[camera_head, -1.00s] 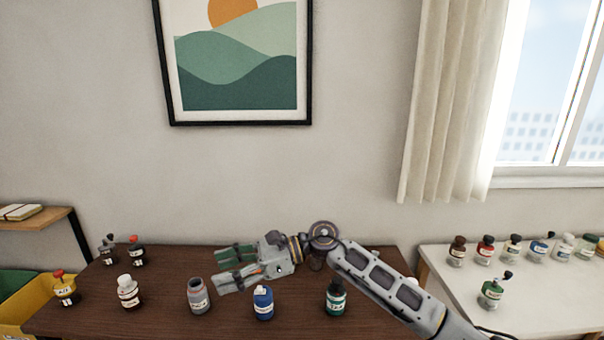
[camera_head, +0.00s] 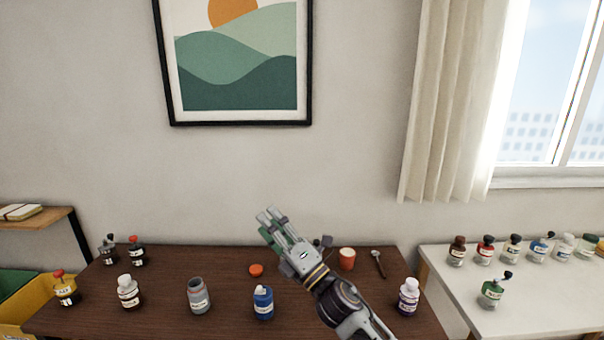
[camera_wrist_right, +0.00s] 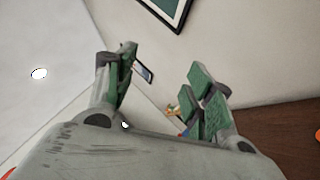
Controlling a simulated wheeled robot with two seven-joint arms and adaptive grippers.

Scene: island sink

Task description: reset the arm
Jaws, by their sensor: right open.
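My right gripper (camera_head: 268,222) is raised above the middle of the brown table (camera_head: 225,275), its fingers pointing up and to the left in the head view. In the right wrist view the gripper (camera_wrist_right: 165,95) has its green-padded fingers spread apart with nothing between them. It is open and empty, and touches no bottle. The green-labelled bottle by the table's middle is hidden behind my right arm. My left gripper is not in view.
On the brown table stand a grey open jar (camera_head: 198,297), a blue bottle (camera_head: 263,303), a white-capped bottle (camera_head: 129,293) and a purple-labelled bottle (camera_head: 408,297). An orange cap (camera_head: 256,270), a cup (camera_head: 347,259) and a spoon (camera_head: 378,263) lie behind. A white table (camera_head: 540,310) holds several bottles.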

